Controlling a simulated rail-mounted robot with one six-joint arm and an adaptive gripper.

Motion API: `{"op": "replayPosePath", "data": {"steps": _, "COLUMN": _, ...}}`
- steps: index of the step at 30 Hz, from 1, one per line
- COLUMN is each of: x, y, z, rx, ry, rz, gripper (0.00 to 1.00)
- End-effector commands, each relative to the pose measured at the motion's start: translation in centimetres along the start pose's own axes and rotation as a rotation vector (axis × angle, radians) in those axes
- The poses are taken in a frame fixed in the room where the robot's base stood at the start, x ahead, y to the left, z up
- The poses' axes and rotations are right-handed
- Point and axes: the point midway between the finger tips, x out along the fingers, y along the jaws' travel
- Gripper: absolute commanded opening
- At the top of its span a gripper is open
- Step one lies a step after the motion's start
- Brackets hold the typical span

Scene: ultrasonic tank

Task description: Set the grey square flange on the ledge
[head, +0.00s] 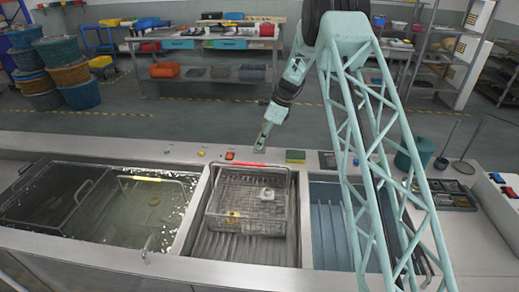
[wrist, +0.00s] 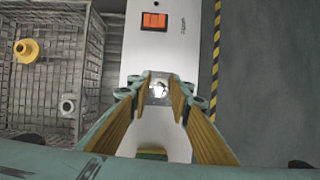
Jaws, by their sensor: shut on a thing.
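My gripper (head: 264,138) hangs over the ledge (head: 190,152), the pale metal strip behind the tanks. In the wrist view my gripper (wrist: 160,88) is shut on the grey square flange (wrist: 159,97), a small grey piece with a bright hole, at the fingertips. The ledge (wrist: 174,55) shows right beneath it. I cannot tell whether the flange touches the ledge. In the head view the flange is too small to make out clearly.
A wire basket (head: 213,190) in the middle tank holds a light grey fitting (head: 267,194) and a yellow fitting (wrist: 25,50). On the ledge, an orange switch (head: 230,155) lies left of my gripper and a green-yellow sponge (head: 295,156) right of it. Bare ledge lies between them.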

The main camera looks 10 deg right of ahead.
Motion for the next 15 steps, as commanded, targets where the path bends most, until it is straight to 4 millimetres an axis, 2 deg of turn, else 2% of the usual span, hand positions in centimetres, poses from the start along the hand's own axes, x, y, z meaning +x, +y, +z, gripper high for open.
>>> {"op": "replayPosePath", "data": {"steps": 5, "x": 0.6, "y": 0.0, "z": -0.2, "rx": 0.001, "ry": 0.0, "rz": 0.001, "gripper": 0.0}}
{"op": "replayPosePath", "data": {"steps": 15, "x": 3.3, "y": 0.0, "z": -1.4, "rx": 0.0, "ry": 0.0, "rz": 0.0, "gripper": 0.0}}
